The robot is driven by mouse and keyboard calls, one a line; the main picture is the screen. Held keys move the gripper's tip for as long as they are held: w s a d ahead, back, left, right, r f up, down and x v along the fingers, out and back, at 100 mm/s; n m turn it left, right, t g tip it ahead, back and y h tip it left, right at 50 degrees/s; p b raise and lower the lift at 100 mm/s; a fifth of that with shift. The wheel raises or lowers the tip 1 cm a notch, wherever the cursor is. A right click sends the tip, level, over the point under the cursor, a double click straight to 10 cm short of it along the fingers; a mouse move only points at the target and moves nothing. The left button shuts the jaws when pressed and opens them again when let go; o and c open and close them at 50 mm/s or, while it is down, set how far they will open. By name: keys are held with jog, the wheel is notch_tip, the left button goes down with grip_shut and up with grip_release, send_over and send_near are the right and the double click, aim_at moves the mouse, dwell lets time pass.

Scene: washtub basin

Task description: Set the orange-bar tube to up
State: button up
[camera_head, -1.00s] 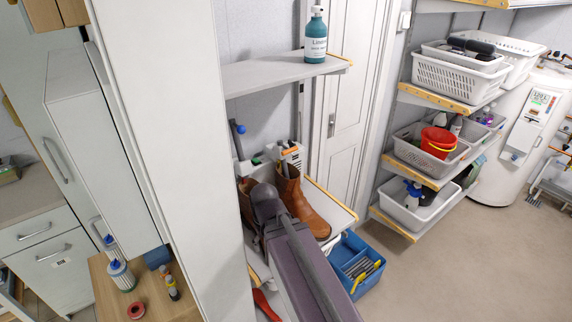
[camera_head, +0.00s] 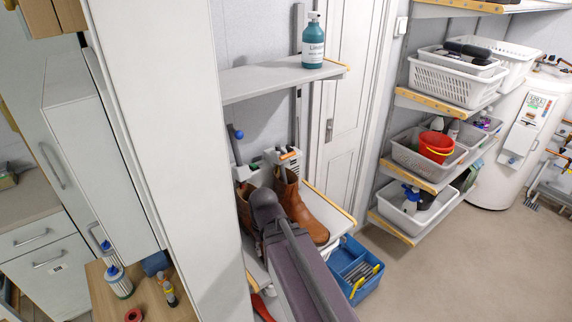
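A small orange piece (camera_head: 289,155) shows at the top of a white and grey fitting (camera_head: 291,164) behind the brown boots on the middle shelf. It may be the orange bar, but it is too small to tell how its tube points. A grey tube with a blue knob (camera_head: 237,133) stands to its left, slightly tilted. My purple-grey arm reaches up from the bottom, its dark rounded joint in front of the boots. It hides part of the shelf. I cannot make out my gripper.
Brown boots (camera_head: 303,213) stand close beside my arm. A teal bottle (camera_head: 314,44) stands on the upper shelf (camera_head: 268,79). A blue crate (camera_head: 375,267) is below right. A tall white panel (camera_head: 178,130) blocks the left. The floor at right is clear.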

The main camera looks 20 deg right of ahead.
jog(key=w+y+b, duration=0.1)
jog(key=w, duration=0.1)
jog(key=w+d+f+m+y+b, duration=0.1)
jog(key=w+y, duration=0.1)
jog(key=w, duration=0.1)
jog(key=w+d+y+b, duration=0.1)
jog(key=w+y, duration=0.1)
jog(key=shift+w+d+f+m+t, duration=0.1)
jog(key=shift+w+f+m+t, duration=0.05)
jog(key=shift+w+m+t, duration=0.2)
jog(key=w+d+y+b, duration=0.1)
jog(key=w, duration=0.1)
jog(key=w+d+r+t+y+b, duration=0.1)
jog(key=w+d+y, duration=0.1)
jog(key=w+d+r+m+t+y, duration=0.1)
jog(key=d, duration=0.1)
jog(key=shift+w+d+r+y+b, duration=0.15)
jog(key=shift+w+y+b, duration=0.15)
jog(key=shift+w+b, duration=0.1)
jog(key=w+d+r+m+t+y+b, duration=0.1)
jog(key=w+d+r+t+y+b, duration=0.25)
jog(key=d, duration=0.55)
jog(key=t+y+b, duration=0.1)
jog(key=t+y, duration=0.2)
jog(key=y, duration=0.1)
send_near(288, 155)
jog(key=v, duration=0.4)
jog(key=shift+w+f+m, duration=0.2)
jog(key=shift+f+m, duration=0.05)
jog(key=shift+f, duration=0.05)
